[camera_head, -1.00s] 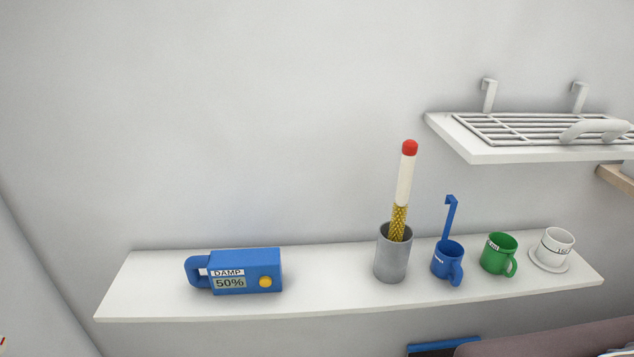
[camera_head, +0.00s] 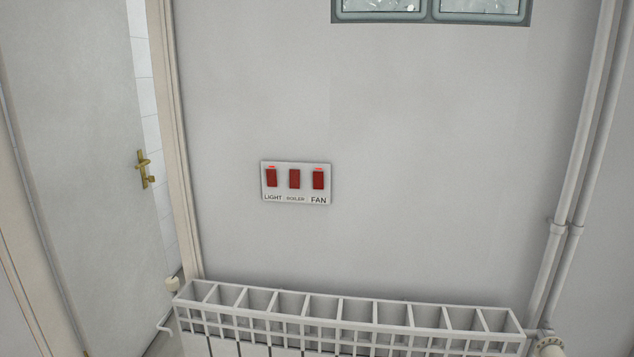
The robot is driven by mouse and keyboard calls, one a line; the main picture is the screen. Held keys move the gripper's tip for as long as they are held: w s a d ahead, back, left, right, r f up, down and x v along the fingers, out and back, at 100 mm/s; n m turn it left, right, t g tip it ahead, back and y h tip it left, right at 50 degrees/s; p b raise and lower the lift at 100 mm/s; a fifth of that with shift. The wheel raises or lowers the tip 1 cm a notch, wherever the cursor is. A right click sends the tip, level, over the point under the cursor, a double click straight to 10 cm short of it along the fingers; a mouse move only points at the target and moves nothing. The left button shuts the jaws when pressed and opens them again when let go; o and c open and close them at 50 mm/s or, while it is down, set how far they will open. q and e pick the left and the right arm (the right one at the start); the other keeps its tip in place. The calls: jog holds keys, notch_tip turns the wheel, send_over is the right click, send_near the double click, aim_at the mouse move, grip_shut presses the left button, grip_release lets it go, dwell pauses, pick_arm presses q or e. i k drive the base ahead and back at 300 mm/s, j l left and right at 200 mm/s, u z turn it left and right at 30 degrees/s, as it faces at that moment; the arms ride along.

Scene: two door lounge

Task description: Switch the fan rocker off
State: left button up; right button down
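A white switch plate (camera_head: 296,195) is fixed on the grey wall, left of the picture's middle. It bears three red rockers in a row, labelled LIGHT, BOILER and FAN. The fan rocker (camera_head: 318,180) is the rightmost, with a bright red strip along its top edge. The light rocker (camera_head: 271,178) on the left shows a similar bright strip. The boiler rocker (camera_head: 294,179) in the middle shows none. Neither of my grippers is in view.
A white radiator (camera_head: 350,312) stands below the plate along the wall. A door (camera_head: 85,180) with a brass handle (camera_head: 146,168) stands ajar at the left. Vertical pipes (camera_head: 580,150) run at the right. A glass-block window (camera_head: 432,12) is above. The wall around the plate is clear.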

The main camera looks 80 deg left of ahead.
aim_at(318, 176)
jog(key=u, duration=2.85)
